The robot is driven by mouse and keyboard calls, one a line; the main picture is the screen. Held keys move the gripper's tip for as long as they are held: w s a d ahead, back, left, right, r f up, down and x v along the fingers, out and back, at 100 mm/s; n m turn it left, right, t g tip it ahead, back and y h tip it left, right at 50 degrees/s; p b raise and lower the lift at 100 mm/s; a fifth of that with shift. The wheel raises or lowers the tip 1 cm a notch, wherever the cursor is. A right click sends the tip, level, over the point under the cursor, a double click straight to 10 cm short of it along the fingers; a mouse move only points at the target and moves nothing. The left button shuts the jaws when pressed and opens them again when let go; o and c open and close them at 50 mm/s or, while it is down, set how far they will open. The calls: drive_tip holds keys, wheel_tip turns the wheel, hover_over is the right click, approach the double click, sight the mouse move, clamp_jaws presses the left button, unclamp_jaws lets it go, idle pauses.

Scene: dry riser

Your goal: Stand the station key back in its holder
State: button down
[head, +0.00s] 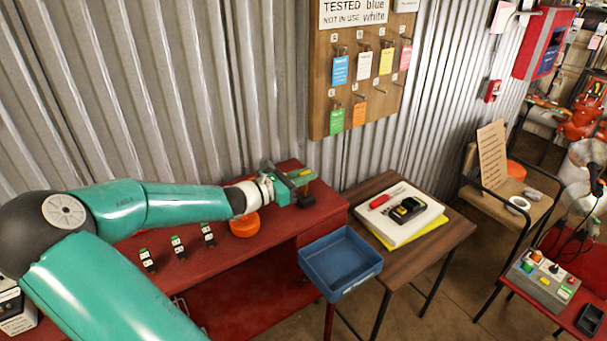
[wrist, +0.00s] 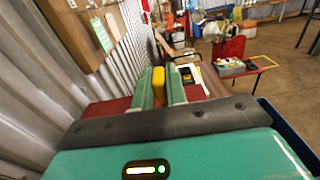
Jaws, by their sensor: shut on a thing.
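My gripper (head: 299,177) is at the far right end of the red bench (head: 215,262), low over its top. In the wrist view its two green fingers (wrist: 159,88) are closed on a narrow yellow piece (wrist: 158,78), which I take to be the station key. Only a little of it shows between the fingers. A small dark block (head: 309,197), perhaps the holder, sits on the bench just under the fingertips. I cannot tell whether the key touches it or stands in it.
An orange round thing (head: 244,224) and several small black tagged items lie on the bench. A blue tray (head: 341,262) is at its right end. A brown table (head: 447,233) with a white box stands beyond. A tag board (head: 320,117) hangs on the corrugated wall.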

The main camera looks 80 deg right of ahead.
drive_tip(key=shift+a+f, duration=0.15)
drive_tip(key=shift+f, duration=1.25)
drive_tip(key=c, duration=1.3)
unclamp_jaws()
drive_tip(key=shift+c, duration=0.2)
drive_tip(key=shift+r, duration=0.45)
wheel_tip(320, 180, up, 3)
drive_tip(key=s+a+r, duration=0.3)
drive_tip(key=a+r, duration=0.6)
drive_tip(key=a, duration=0.4)
drive_tip(key=shift+a+r, duration=0.2)
drive_tip(key=shift+r, duration=0.2)
drive_tip(key=shift+s, duration=0.15)
